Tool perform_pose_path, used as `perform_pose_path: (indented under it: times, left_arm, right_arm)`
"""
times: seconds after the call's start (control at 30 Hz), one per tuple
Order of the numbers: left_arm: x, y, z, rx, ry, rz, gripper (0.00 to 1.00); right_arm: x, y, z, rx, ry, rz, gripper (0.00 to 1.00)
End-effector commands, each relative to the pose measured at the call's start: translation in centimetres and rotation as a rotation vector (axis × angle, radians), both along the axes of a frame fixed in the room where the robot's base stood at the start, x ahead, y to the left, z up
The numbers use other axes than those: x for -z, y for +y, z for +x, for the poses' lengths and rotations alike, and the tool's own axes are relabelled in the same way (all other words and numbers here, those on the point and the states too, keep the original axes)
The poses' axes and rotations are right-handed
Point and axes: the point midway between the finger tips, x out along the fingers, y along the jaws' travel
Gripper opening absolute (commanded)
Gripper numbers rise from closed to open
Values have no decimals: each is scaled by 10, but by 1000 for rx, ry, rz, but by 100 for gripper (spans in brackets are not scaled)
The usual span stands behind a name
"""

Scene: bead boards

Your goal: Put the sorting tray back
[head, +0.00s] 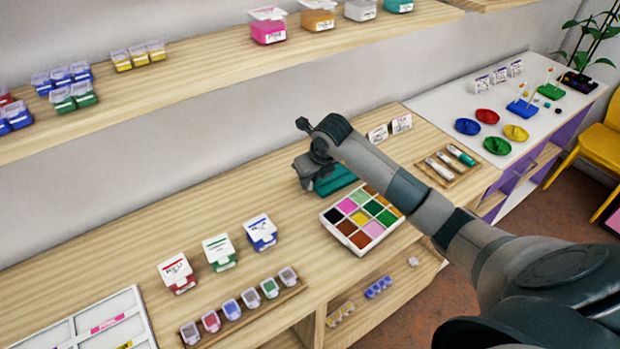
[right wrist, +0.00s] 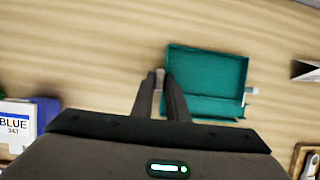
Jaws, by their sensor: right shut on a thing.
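The sorting tray appears to be the teal open tray (head: 336,181), partly hidden behind my right gripper and arm in the head view. In the right wrist view the teal tray (right wrist: 207,82) looks empty, with a small pale tab on its right side. My right gripper (head: 303,178) is at the tray's left end. Its fingertips (right wrist: 160,76) are shut on that end, seemingly on a matching pale tab. I cannot tell whether the tray touches the shelf top. My left gripper is not in view.
A white compartment box of coloured beads (head: 328,217) stands just in front of the tray. Labelled bins, including a blue one (head: 261,233), stand to the left. A wooden pen tray (head: 451,166) and small white cards (head: 401,124) are to the right.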

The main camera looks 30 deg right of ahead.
Motion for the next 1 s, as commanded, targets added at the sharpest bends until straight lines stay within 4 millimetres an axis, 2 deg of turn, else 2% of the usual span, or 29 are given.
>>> perform_pose_path:
  times: [0.1,0.13,0.2,0.67,0.87,1.0]
  left_arm:
    - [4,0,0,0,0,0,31]
    - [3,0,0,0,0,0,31]
    - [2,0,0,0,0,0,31]
    - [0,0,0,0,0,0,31]
    - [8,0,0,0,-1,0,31]
    - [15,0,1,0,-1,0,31]
  right_arm:
    - [4,0,0,0,-1,0,0]
    - [2,0,0,0,-1,0,21]
    - [2,0,0,0,0,0,32]
    - [-3,0,0,0,-1,0,32]
    - [-22,-1,-8,-1,-5,-1,32]
    - [-44,-1,-17,-1,-6,0,32]
